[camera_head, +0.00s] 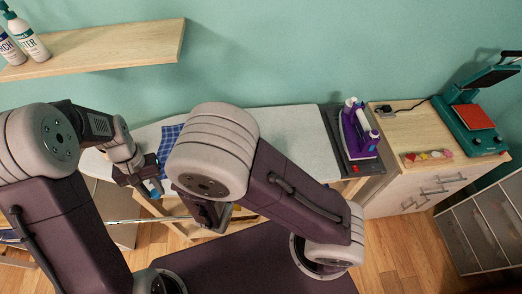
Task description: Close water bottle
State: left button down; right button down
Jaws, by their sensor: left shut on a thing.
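My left gripper (148,181) is over the front edge of the ironing board, shut on a small light blue and white thing (155,188). Most of that thing is hidden by the fingers, so I cannot tell whether it is a bottle or a cap. My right gripper (209,214) is partly hidden behind my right arm, and its jaws do not show clearly. A white bottle with a teal top, its label ending in "TER" (28,40), stands on the wall shelf at upper left, far from both grippers.
A second white bottle (9,49) stands beside it on the wooden shelf (110,48). The ironing board (285,130) carries a blue checked cloth (169,139) and a purple iron (358,131). A cabinet (403,120) with a teal heat press (478,122) stands at right.

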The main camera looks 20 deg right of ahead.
jog(key=shift+s+a+r+n+t+y, duration=0.15)
jog(key=shift+a+r+n+y, duration=0.15)
jog(key=shift+a+r, duration=0.4)
jog(key=shift+s+a+r+n+t+y, duration=0.15)
jog(key=shift+a+r+n+y, duration=0.15)
jog(key=shift+a+r, duration=0.35)
jog(key=shift+w, duration=0.1)
